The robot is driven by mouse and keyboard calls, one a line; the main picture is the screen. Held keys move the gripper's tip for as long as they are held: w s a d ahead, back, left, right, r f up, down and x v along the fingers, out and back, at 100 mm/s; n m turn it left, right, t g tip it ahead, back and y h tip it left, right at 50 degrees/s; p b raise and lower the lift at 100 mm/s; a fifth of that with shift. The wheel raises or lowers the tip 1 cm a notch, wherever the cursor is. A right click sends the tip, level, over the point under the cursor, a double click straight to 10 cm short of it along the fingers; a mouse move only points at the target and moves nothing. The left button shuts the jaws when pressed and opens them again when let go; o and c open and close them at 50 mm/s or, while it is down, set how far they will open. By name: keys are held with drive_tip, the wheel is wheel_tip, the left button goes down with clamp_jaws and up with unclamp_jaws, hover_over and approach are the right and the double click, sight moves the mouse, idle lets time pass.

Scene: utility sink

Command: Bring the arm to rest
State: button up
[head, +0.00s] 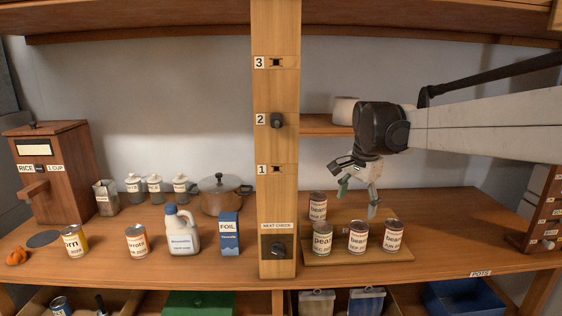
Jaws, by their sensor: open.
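My gripper (359,196) hangs from the end of my arm on the right side of the head view. Its fingers are apart and point down, with nothing between them. It is over the wooden board (331,258) that holds several labelled cans. A peas can (322,239) stands at the front left of the board, with a beans can (318,206) behind it. Another beans can (358,237) and one more beans can (393,238) stand to the right. The fingertips look above the cans; the exact gap cannot be told.
A wooden post (276,200) with numbered slots divides the counter. Left of it stand a foil box (228,233), a white jug (181,229), a pot (220,196), two cans and a rice box (58,170). A small shelf (327,124) is behind my gripper. The right counter (450,225) is mostly clear.

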drive_tip(key=s+f+n+t+b, duration=0.1)
drive_tip(key=s+f+n, duration=0.2)
drive_tip(key=s, duration=0.7)
drive_tip(key=s+f+n+t+b, duration=0.1)
drive_tip(key=s+f+n, duration=0.3)
drive_tip(key=s, duration=0.7)
drive_tip(key=s+f+n+t+b, duration=0.1)
drive_tip(key=s+f+n+t, duration=0.1)
drive_tip(key=s, duration=0.9)
drive_tip(key=shift+f+n+t+b, duration=0.3)
drive_tip(key=shift+f+n+t, duration=0.1)
drive_tip(key=shift+f+n, duration=0.4)
